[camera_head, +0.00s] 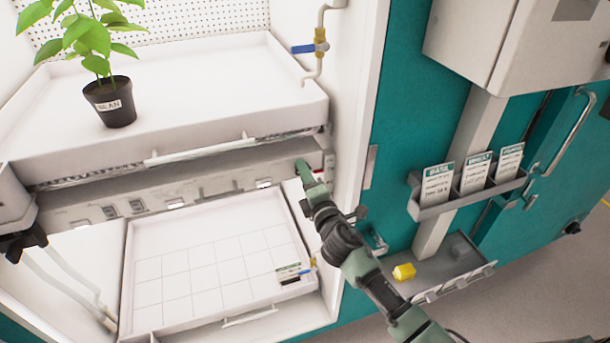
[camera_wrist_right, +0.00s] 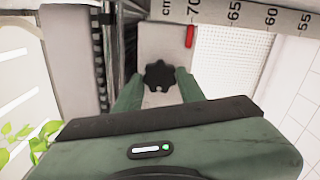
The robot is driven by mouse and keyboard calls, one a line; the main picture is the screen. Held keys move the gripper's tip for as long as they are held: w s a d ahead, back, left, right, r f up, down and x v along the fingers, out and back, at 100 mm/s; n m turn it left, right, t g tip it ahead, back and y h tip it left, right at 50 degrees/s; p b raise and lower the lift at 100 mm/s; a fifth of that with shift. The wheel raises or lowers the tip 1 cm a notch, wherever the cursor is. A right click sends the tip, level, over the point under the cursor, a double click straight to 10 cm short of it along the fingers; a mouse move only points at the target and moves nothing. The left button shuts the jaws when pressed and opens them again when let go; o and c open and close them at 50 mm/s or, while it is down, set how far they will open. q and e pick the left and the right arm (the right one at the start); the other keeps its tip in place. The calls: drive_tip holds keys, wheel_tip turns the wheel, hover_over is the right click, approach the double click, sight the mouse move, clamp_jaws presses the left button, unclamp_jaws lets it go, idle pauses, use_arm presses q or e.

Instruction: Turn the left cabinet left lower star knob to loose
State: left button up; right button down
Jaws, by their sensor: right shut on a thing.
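In the right wrist view a black star knob (camera_wrist_right: 160,76) sits on a pale bracket plate, between the fingertips of my right gripper (camera_wrist_right: 158,86). The green fingers are shut on it from both sides. In the head view my right gripper (camera_head: 305,172) reaches up to the right end of the grey shelf beam (camera_head: 190,187); the knob there is hidden behind it.
A potted plant (camera_head: 110,105) stands on the upper white tray (camera_head: 200,90). A gridded lower tray (camera_head: 200,270) lies below the beam. A blue-handled valve (camera_head: 304,48) is above. A card holder (camera_head: 465,195) and yellow block (camera_head: 404,271) are right. A ruler (camera_wrist_right: 250,14) and red pointer (camera_wrist_right: 190,36) border the knob.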

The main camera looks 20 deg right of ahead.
drive_tip(key=c, duration=0.9)
unclamp_jaws()
drive_tip(key=shift+o, duration=0.2)
drive_tip(key=shift+s, duration=0.15)
drive_tip(key=s+b, duration=0.1)
drive_tip(key=s, duration=0.6)
drive_tip(key=shift+s, duration=0.3)
drive_tip(key=shift+d, duration=0.1)
drive_tip(key=s+d+f+m+g, duration=0.1)
drive_tip(key=s+f+m+g, duration=0.3)
drive_tip(key=f, duration=0.8)
drive_tip(key=s+d+f+m+g+h+b, duration=0.15)
drive_tip(key=s+f, duration=0.35)
drive_tip(key=f, duration=0.8)
drive_tip(key=s+d+f+m+g+y, duration=0.1)
drive_tip(key=s+f+m+g, duration=0.3)
drive_tip(key=f, duration=0.8)
drive_tip(key=s+f+m+g, duration=0.2)
drive_tip(key=s+f, duration=0.5)
drive_tip(key=s, duration=0.6)
drive_tip(key=s+f+m+g, duration=0.3)
drive_tip(key=s+f, duration=0.4)
drive_tip(key=s, duration=0.5)
drive_tip(key=s+f+m+g, duration=0.2)
drive_tip(key=s+f+m, duration=0.2)
drive_tip(key=s, duration=0.9)
wheel_tip(320, 180, down, 3)
drive_tip(key=shift+s+f, duration=0.2)
drive_tip(key=shift+s, duration=0.15)
